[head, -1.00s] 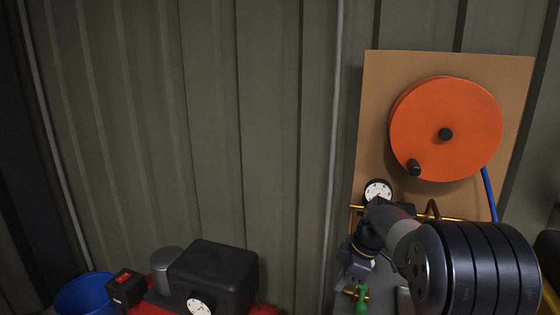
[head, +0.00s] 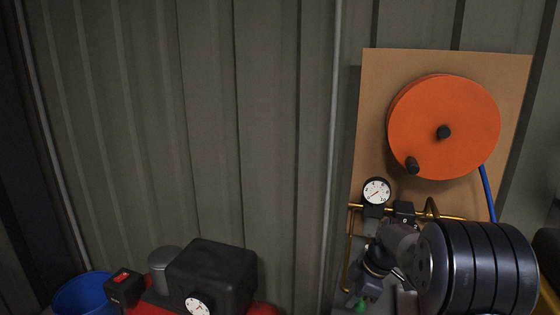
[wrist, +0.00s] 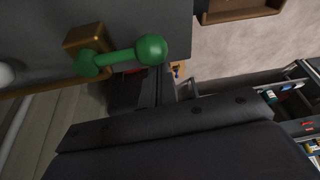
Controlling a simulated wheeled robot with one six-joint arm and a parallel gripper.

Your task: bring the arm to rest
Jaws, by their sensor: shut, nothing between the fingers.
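My arm reaches in from the lower right of the head view. My gripper (head: 364,288) is at its end, low in front of the wall below the pressure gauge, and is small and partly hidden there. In the wrist view my gripper's dark fingers (wrist: 155,88) are together with nothing seen between them. A green valve handle (wrist: 122,56) with a round knob sits on a brass body (wrist: 84,40) near the fingers and looks apart from them. The green handle (head: 361,304) also shows at the bottom of the head view.
An orange hose reel (head: 444,105) hangs on a tan board (head: 378,80). Below it are a gauge (head: 376,191), brass pipe (head: 460,217) and blue hose (head: 488,190). A red and black compressor (head: 212,273) and blue bucket (head: 84,295) stand lower left.

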